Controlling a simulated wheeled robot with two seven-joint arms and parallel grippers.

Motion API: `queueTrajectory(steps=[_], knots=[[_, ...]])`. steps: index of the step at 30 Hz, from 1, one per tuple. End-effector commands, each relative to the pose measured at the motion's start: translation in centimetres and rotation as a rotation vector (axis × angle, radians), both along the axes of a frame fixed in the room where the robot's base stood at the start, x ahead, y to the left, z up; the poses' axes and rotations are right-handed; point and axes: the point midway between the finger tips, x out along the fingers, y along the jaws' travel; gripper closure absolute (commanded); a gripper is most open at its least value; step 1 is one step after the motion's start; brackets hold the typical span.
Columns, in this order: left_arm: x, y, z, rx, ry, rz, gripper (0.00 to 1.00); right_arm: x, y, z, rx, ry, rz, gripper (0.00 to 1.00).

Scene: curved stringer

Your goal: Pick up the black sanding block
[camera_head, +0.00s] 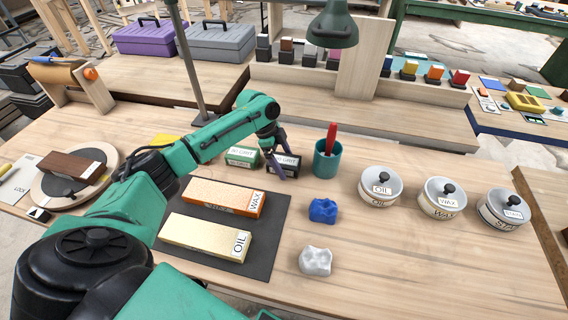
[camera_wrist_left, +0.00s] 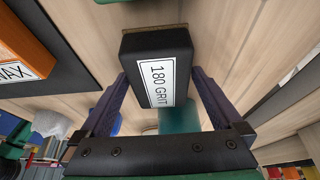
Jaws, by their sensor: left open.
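The black sanding block (camera_head: 297,168), labelled 180 GRIT, stands on the bench beside the green grit block (camera_head: 242,157). It is partly hidden by my left gripper (camera_head: 281,165) in the head view. In the left wrist view the black block (camera_wrist_left: 152,42) lies between the two dark fingers of my left gripper (camera_wrist_left: 160,74), its label facing the camera. The fingers are open, one on each side of the block. I cannot tell whether either finger touches it. My right gripper is not in view.
A teal cup (camera_head: 327,161) with a red-handled tool stands just right of the black block. WAX (camera_head: 222,196) and OIL (camera_head: 207,236) blocks lie on a dark mat in front. Blue (camera_head: 323,210) and white (camera_head: 315,261) lumps and several lidded pots (camera_head: 380,186) are to the right.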

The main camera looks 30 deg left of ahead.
Motion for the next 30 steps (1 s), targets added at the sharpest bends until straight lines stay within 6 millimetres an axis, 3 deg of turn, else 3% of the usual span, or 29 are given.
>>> queueTrajectory(steps=[8,9,15,16,25,30], knots=[[0.0,0.0,-0.1,0.0,0.0,0.0,0.0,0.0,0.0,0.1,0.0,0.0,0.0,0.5],[0.0,0.0,-0.1,0.0,0.0,0.0,0.04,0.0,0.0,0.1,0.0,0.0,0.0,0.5],[0.0,0.0,-0.1,0.0,0.0,0.0,0.8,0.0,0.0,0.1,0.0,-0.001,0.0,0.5],[0.0,0.0,-0.1,0.0,0.0,0.0,0.84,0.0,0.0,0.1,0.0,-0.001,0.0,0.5],[0.0,0.1,0.3,0.002,-0.002,0.0,0.84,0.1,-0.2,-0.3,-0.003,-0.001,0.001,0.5],[0.1,0.0,2.9,-0.001,-0.004,0.001,0.84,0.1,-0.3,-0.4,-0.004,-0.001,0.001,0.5]])
